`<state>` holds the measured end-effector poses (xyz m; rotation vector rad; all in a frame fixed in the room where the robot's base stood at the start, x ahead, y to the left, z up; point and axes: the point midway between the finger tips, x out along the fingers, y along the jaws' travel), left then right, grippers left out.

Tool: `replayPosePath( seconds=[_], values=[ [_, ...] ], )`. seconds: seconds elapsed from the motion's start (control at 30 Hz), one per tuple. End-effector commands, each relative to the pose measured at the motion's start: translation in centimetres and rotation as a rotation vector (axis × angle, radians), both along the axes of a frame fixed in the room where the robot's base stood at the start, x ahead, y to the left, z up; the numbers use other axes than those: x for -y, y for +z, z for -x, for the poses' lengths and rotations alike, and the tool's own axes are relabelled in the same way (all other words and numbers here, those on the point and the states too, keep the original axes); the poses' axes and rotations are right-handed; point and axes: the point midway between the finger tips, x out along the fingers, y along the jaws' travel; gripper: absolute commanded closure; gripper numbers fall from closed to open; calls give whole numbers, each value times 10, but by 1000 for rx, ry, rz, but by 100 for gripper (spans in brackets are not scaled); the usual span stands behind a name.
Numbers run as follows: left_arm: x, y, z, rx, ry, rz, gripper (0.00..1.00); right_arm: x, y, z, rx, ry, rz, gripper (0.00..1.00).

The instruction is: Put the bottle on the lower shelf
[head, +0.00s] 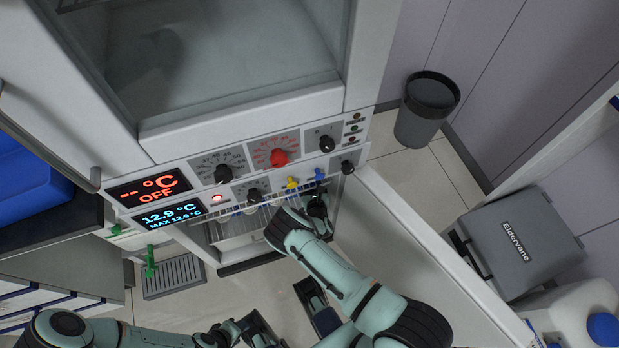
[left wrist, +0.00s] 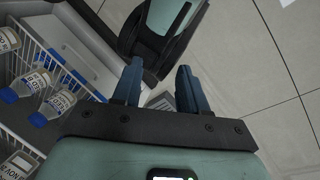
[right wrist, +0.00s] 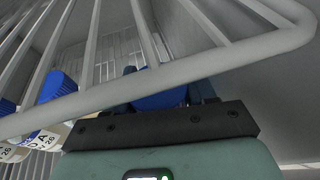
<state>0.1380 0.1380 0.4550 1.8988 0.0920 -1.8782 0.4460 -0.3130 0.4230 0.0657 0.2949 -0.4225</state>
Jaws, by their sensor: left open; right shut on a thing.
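My right gripper (right wrist: 163,84) is shut on the bottle, whose blue cap (right wrist: 158,92) shows between the fingers in the right wrist view. The rest of this bottle is hidden by the wire and the gripper. White wire shelf bars (right wrist: 145,35) run close in front of the camera and across the gripper. In the head view my right arm reaches into the cabinet's open lower compartment, below the control panel (head: 240,172). My left gripper (left wrist: 157,84) is open and empty, outside the cabinet, with its fingers pointing towards my other arm.
Other blue-capped bottles (left wrist: 37,82) stand in wire racks in the left wrist view; one cap (right wrist: 57,86) shows left of the held bottle. The open white door (head: 430,240) lies right of my arm. A bin (head: 427,108) and grey case (head: 520,240) stand further right.

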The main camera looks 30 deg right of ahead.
Motion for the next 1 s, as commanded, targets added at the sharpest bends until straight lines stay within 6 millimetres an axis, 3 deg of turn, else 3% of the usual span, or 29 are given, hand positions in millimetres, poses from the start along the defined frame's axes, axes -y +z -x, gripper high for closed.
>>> replayPosePath(
  seconds=[0.2,0.33,0.73,0.77,0.8,1.0],
  values=[
    [-8,-16,-17,44,19,-21,57,15,0,-34,7,0,1,100],
    [-13,-22,-26,70,30,-34,57,14,-15,-32,1,1,1,100],
    [-14,-23,-29,78,33,-38,57,14,-17,-32,4,1,1,100],
    [-14,-23,-30,80,33,-38,57,14,-18,-31,1,0,0,39],
    [-14,-23,-29,79,33,-38,57,14,-17,-31,1,0,0,34],
    [-14,-23,-29,78,33,-38,57,14,-17,-31,1,1,0,34]
  ],
)
